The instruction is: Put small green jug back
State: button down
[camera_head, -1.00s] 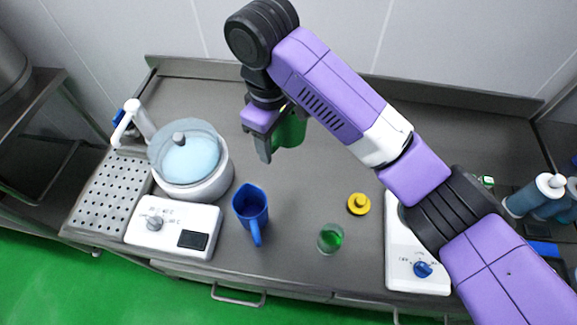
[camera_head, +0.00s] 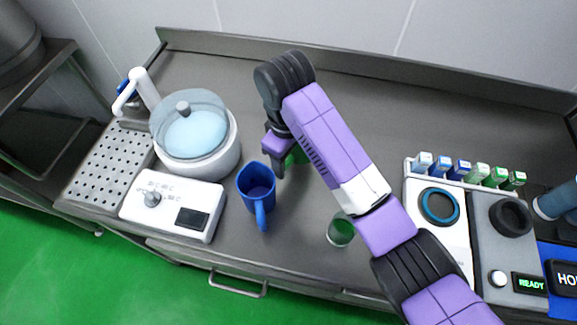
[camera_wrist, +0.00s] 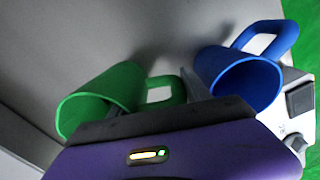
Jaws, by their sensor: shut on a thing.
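The small green jug (camera_head: 296,157) shows only in part in the head view, behind my arm. In the wrist view the green jug (camera_wrist: 112,92) lies left of centre, its open mouth to the lower left and its handle to the right. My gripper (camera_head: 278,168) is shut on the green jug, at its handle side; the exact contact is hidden. I cannot tell whether the jug touches the counter. A larger blue jug (camera_head: 257,190) stands just left of my gripper; it also shows in the wrist view (camera_wrist: 238,78).
A glass with green contents (camera_head: 341,231) is close to my forearm. A blue-ringed device (camera_head: 440,207) and several small bottles (camera_head: 463,168) are at right. The back counter (camera_head: 370,110) is clear.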

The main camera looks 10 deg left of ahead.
aim_at(288, 162)
jog(key=shift+f, duration=1.75)
jog(key=shift+f, duration=0.1)
jog(key=c, duration=0.8)
grip_release()
jog(key=shift+o, duration=0.2)
jog(key=r+p, duration=0.1)
jog(key=r, duration=0.3)
jog(key=r+p, duration=0.1)
jog(key=r, duration=0.3)
jog(key=r+p, duration=0.2)
jog(key=r, duration=0.2)
jog(key=shift+s+a+r, duration=0.15)
jog(key=shift+s, duration=0.1)
